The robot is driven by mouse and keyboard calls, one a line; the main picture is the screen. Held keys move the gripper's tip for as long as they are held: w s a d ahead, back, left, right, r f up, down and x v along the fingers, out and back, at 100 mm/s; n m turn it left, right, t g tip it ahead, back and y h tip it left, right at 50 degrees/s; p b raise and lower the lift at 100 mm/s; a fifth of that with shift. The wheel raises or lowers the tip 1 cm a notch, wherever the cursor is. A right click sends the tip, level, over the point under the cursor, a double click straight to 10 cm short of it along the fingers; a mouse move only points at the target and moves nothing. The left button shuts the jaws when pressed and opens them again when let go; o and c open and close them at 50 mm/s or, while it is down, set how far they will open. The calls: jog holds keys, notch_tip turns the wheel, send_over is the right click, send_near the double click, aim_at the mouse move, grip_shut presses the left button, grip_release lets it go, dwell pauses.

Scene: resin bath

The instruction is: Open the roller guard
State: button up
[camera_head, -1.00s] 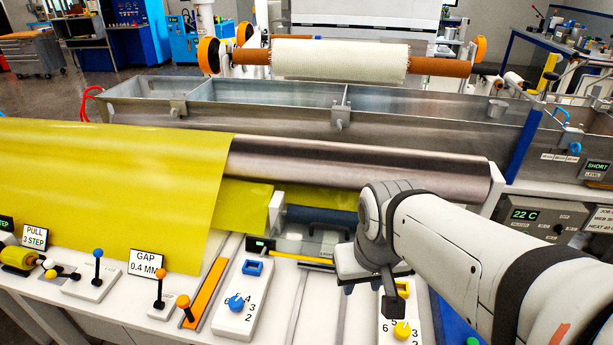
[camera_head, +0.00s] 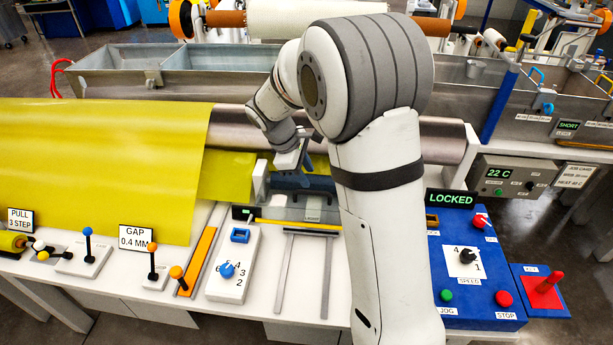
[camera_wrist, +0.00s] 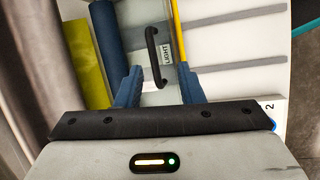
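The roller guard (camera_wrist: 138,38) is a grey panel with a black bar handle (camera_wrist: 152,55) and a small label. It lies beside a dark blue roller (camera_wrist: 106,40) in the wrist view. My gripper (camera_wrist: 158,75) is open, with its two blue fingers apart. In the wrist view the handle lies between the fingers, touching neither. I cannot tell how far the fingertips are above it.
A yellow bar (camera_head: 290,226) runs along the guard's front edge, with two grey rails (camera_head: 282,275) before it. A blue control box (camera_head: 475,285) with a LOCKED display stands right of my arm. Levers and a dial box (camera_head: 236,262) stand left. A metal roller (camera_head: 440,137) lies behind.

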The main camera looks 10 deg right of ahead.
aim_at(314, 192)
jog(key=shift+n, duration=0.6)
jog(key=f, duration=0.3)
jog(key=w+d+f, duration=0.1)
jog(key=f, duration=0.1)
jog(key=w+d+f, duration=0.1)
jog(key=f, duration=0.2)
jog(key=shift+w+d+f+p, duration=0.25)
jog(key=shift+f+p, duration=0.05)
jog(key=shift+p, duration=0.05)
grip_shut()
jog(key=shift+a, duration=0.1)
